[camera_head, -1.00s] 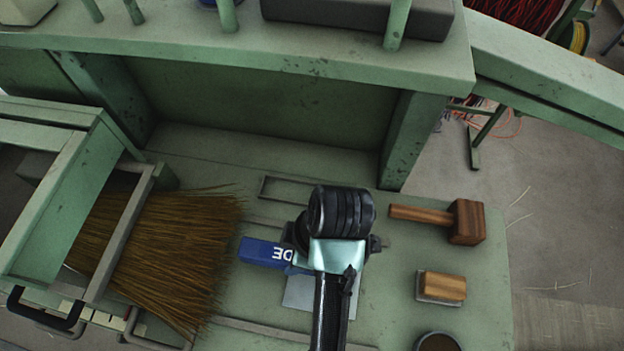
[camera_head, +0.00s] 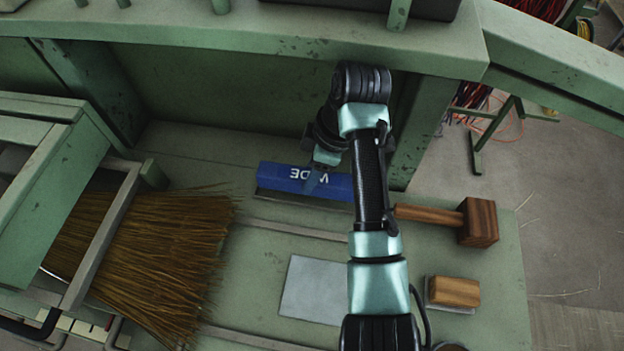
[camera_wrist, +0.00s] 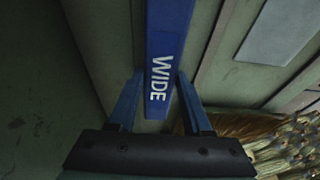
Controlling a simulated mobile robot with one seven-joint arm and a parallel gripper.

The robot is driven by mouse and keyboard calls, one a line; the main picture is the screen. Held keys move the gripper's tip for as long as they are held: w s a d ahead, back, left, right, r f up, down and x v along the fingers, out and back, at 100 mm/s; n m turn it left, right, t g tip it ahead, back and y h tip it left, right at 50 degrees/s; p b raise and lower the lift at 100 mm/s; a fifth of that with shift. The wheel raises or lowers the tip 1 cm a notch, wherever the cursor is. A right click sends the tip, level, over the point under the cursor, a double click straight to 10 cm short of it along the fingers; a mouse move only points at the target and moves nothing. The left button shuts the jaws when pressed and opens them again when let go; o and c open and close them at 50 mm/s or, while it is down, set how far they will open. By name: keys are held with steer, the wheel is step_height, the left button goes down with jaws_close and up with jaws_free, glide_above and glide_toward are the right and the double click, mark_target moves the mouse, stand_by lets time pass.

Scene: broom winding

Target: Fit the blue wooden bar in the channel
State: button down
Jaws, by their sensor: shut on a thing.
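The blue wooden bar (camera_head: 275,177) has white "WIDE" lettering and lies lengthwise over the channel near the back of the bench. The channel's grey front rim (camera_head: 300,201) shows along the bar's near side; the rest is covered. I cannot tell whether the bar sits in the channel or is held just above it. My gripper (camera_head: 318,180) is shut on the bar near its middle in the head view. In the wrist view, the bar (camera_wrist: 167,35) runs between the two blue fingers of my gripper (camera_wrist: 158,76).
A broom head with brown bristles (camera_head: 150,245) is clamped at the left. A flat grey plate (camera_head: 312,290) lies in front of the bar. A wooden mallet (camera_head: 478,222) and a wooden block (camera_head: 454,291) lie at the right. The shelf (camera_head: 240,40) overhangs the back.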

steer(key=shift+w+f+p, duration=0.1)
steer(key=shift+f+p, duration=0.2)
steer(key=shift+f, duration=1.45)
steer(key=shift+f, duration=0.1)
steer(key=shift+c, duration=1.7)
jaws_free()
steer(key=p+v, duration=0.2)
steer(key=v, duration=1)
